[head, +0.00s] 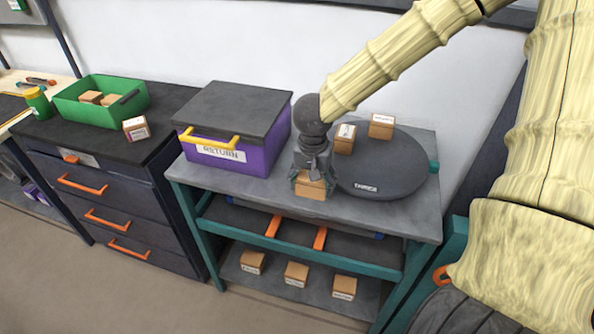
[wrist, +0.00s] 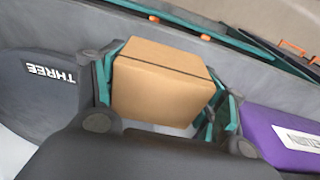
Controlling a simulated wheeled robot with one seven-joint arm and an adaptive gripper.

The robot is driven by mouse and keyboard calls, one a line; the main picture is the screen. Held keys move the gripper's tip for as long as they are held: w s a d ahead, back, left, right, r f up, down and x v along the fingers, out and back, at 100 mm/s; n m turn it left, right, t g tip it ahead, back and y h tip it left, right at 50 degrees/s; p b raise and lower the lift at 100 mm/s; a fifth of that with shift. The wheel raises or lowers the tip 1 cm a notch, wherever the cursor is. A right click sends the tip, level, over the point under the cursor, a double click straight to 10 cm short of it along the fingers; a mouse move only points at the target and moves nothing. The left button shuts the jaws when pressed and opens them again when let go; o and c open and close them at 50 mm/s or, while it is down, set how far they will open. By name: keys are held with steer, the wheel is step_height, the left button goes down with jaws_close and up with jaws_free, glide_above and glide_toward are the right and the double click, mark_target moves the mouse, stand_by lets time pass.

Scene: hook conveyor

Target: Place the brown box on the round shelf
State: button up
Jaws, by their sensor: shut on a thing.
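My gripper (head: 311,178) is shut on a brown box (head: 311,188), just in front of the left edge of the round shelf. In the wrist view the brown box (wrist: 160,80) sits between the two teal-padded fingers. The round shelf (head: 385,170) is a dark grey disc with a white label on its rim, on the right of the grey table. The label reads THREE in the wrist view, where part of the round shelf (wrist: 35,90) shows at the left. Two brown boxes (head: 345,138) (head: 381,126) stand at its back. I cannot tell whether the held box touches the table.
A purple bin (head: 262,152) with a dark lid and yellow handle stands left of my gripper. A green crate (head: 70,108) with boxes and a loose box (head: 135,129) are on the dark cabinet. Several boxes (head: 296,274) sit on the lower shelf. The disc's front and middle are clear.

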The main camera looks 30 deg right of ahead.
steer(key=w, duration=0.5)
steer(key=w+p, duration=0.1)
steer(key=w, duration=0.1)
steer(key=shift+w+d+f, duration=0.15)
steer(key=shift+d+f, duration=0.05)
steer(key=shift+d, duration=0.15)
steer(key=shift+w+r, duration=0.1)
steer(key=shift+w, duration=0.05)
steer(key=shift+w+d, duration=0.1)
steer(key=shift+w, duration=0.1)
steer(key=shift+f+p, duration=0.35)
steer(key=shift+f, duration=1.5)
steer(key=shift+f, duration=0.1)
steer(key=o, duration=0.8)
steer(key=shift+o, duration=0.2)
